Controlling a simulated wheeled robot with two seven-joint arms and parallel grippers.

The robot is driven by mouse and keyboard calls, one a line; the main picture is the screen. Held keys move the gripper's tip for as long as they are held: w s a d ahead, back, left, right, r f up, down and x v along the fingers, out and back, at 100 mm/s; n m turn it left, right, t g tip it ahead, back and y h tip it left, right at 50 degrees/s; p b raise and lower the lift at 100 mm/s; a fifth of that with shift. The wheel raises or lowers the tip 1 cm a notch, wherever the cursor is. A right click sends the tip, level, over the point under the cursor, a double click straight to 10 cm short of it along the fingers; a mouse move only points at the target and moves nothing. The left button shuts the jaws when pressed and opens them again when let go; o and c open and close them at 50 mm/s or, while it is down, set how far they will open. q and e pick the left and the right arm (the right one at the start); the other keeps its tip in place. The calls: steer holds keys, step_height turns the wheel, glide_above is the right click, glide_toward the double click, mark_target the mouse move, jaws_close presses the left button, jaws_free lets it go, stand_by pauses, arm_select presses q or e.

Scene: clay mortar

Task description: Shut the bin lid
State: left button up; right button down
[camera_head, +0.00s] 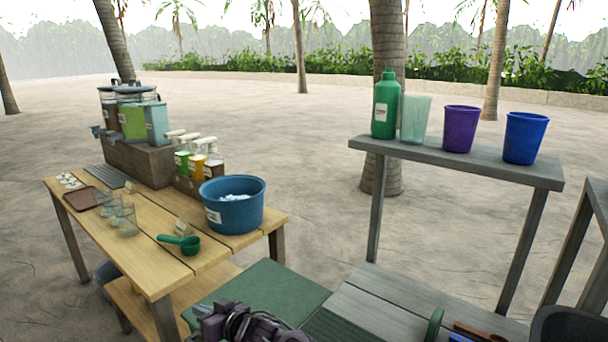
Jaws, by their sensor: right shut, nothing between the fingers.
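A flat green panel (262,288), which looks like the bin lid, lies at the bottom centre between the wooden table and the grey bench. A darker ridged green piece (335,326) adjoins its right side. The bin's body is hidden, and I cannot tell how far the lid is open. My right gripper (245,324), dark with cables, is at the bottom edge, in front of the panel's near part. It is shut and empty; its fingertips are hard to make out, and I cannot tell whether it touches the panel. My left gripper is not in view.
A wooden table (150,256) at left holds a blue tub (232,217), a green scoop (180,243), glasses and bottles. A grey bench (375,306) at right has a raised shelf (460,164) with a green bottle (385,106) and several cups. A dark container (570,328) is bottom right.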

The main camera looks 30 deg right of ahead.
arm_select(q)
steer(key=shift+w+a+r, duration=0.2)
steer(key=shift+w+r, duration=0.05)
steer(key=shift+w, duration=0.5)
arm_select(e)
steer(key=shift+s+a+f+n, duration=0.1)
steer(key=shift+a+f+n, duration=0.05)
steer(key=shift+f, duration=0.35)
steer(key=shift+a+f+n, duration=0.15)
steer(key=shift+f, duration=0.3)
steer(key=shift+r, duration=0.1)
